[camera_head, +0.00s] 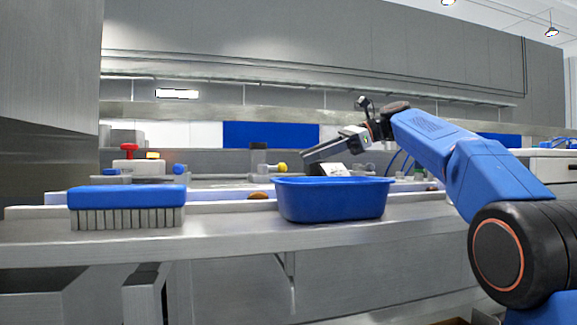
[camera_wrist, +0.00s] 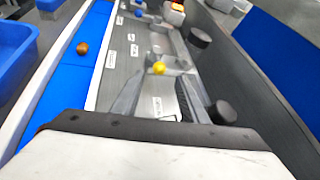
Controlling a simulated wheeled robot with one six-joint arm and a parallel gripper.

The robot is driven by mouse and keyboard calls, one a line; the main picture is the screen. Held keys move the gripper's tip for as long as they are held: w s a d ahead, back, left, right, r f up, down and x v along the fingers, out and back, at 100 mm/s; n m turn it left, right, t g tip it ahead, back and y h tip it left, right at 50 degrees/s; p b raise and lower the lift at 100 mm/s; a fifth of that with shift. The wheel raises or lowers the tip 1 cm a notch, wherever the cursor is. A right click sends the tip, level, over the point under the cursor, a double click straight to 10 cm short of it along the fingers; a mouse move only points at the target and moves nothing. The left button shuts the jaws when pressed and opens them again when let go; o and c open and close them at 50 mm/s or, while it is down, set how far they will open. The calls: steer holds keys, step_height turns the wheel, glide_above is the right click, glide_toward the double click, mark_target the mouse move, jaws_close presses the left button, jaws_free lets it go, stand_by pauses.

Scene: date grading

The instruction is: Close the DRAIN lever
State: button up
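A lever with a yellow ball knob (camera_wrist: 159,68) stands on the grey labelled panel in the wrist view. The yellow knob also shows in the head view (camera_head: 282,167), left of my gripper (camera_head: 306,156). In the wrist view my gripper (camera_wrist: 160,88) is open, its two grey fingers apart with a visible gap. The yellow knob appears just beyond the fingertips, between their lines; contact is not visible. White labels (camera_wrist: 133,50) lie along the panel, but their text is too small to read, so I cannot tell which lever is marked DRAIN.
A blue tub (camera_head: 332,200) and a blue brush (camera_head: 127,207) stand on the front ledge. A brown date (camera_wrist: 82,48) lies on the blue belt (camera_wrist: 62,85). Black knobs (camera_wrist: 223,112) line the panel's right side. A red knob (camera_head: 129,148) stands at the left.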

steer(key=x, duration=0.7)
steer(key=shift+a, duration=0.15)
jaws_close()
